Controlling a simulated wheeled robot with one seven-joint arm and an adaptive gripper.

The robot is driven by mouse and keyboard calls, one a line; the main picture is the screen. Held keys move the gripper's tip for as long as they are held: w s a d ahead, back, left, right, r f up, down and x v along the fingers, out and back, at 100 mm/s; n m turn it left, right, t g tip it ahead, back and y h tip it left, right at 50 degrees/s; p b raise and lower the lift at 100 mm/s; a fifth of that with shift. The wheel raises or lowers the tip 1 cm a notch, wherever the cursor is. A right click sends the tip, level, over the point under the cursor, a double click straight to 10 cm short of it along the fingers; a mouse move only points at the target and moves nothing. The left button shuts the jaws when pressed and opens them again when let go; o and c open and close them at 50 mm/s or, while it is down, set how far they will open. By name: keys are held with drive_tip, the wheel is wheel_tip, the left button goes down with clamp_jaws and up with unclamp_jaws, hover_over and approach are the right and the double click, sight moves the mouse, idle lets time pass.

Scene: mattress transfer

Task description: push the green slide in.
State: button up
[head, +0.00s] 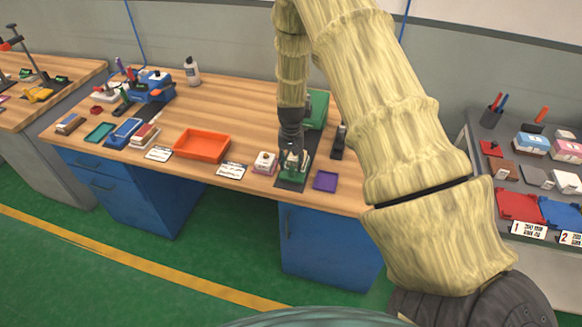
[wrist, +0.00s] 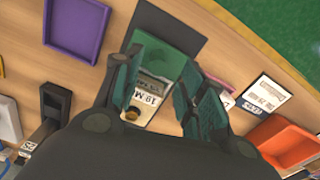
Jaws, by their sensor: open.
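The green slide (wrist: 160,52) shows in the wrist view between and just beyond my fingertips, on a dark mat (wrist: 172,27). A pale lettered plate (wrist: 150,94) lies behind it, nearer my palm. My gripper (wrist: 160,72) is open, with a teal finger on either side of the green piece. I cannot tell whether the fingers touch it. In the head view my gripper (head: 292,158) points down over the front part of the workbench, and it hides most of the slide. A larger green block (head: 317,108) stands behind it at the back of the bench.
A purple tray (head: 325,181) lies right of my gripper. A white-and-red block (head: 264,162) and an orange tray (head: 202,145) lie to its left. A dark upright device (head: 338,142) stands at the right edge. The back middle of the bench is clear.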

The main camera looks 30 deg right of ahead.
sight(292, 168)
drive_tip(key=shift+w+f, duration=0.15)
drive_tip(key=shift+f, duration=0.4)
drive_tip(key=shift+f+p, duration=0.3)
drive_tip(key=shift+f, duration=0.05)
drive_tip(key=shift+s+d+f, duration=0.1)
drive_tip(key=shift+s+f, duration=0.2)
drive_tip(key=shift+s, duration=0.3)
drive_tip(key=shift+w+f+p, duration=0.3)
drive_tip(key=shift+w+f, duration=0.05)
drive_tip(key=shift+f, duration=0.4)
drive_tip(key=shift+s+r, duration=0.2)
drive_tip(key=shift+f, duration=0.1)
clamp_jaws()
